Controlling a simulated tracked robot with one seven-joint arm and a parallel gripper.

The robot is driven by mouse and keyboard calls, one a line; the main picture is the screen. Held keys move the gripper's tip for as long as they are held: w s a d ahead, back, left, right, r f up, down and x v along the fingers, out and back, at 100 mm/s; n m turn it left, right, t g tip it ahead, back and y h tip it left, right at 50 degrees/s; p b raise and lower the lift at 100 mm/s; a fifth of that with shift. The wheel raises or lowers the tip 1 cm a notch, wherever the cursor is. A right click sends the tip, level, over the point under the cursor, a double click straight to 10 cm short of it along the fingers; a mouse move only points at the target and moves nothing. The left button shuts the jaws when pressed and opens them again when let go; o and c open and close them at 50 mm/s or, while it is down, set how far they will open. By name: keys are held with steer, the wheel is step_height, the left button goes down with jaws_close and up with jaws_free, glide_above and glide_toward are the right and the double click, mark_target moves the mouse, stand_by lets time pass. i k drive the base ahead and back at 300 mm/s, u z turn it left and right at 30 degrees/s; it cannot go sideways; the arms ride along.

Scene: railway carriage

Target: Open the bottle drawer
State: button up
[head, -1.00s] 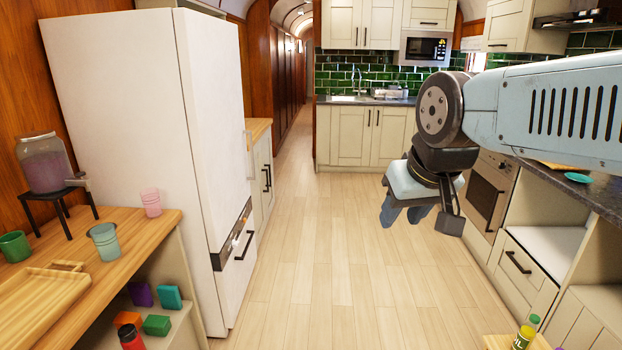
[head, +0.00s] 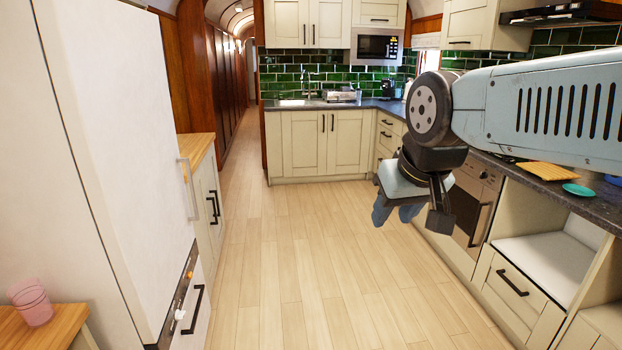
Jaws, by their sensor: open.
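A cream drawer (head: 516,301) with a black bar handle (head: 512,282) is shut in the right-hand counter run, below an open white-floored compartment. Another front with a black handle (head: 193,310) is at the bottom of the tall white fridge (head: 120,150) on the left. No label shows which is the bottle drawer. My gripper (head: 396,214) is open and empty, pointing down over the floor in the middle right. It is apart from both fronts.
The wooden floor (head: 290,270) between the fridge and the right counter is clear. An oven (head: 470,208) sits in the right run. A wooden board (head: 547,174) and a teal plate (head: 578,189) lie on the dark countertop. A pink cup (head: 31,302) stands at lower left.

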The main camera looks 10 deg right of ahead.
mark_target(536, 317)
steer(key=z, duration=0.35)
steer(key=i, duration=0.95)
steer(key=z, duration=1.1)
steer(key=i, duration=0.7)
steer(key=z, duration=0.45)
steer(key=k, duration=0.85)
steer(key=z, duration=0.2)
steer(key=i, duration=0.85)
steer(key=u, duration=0.1)
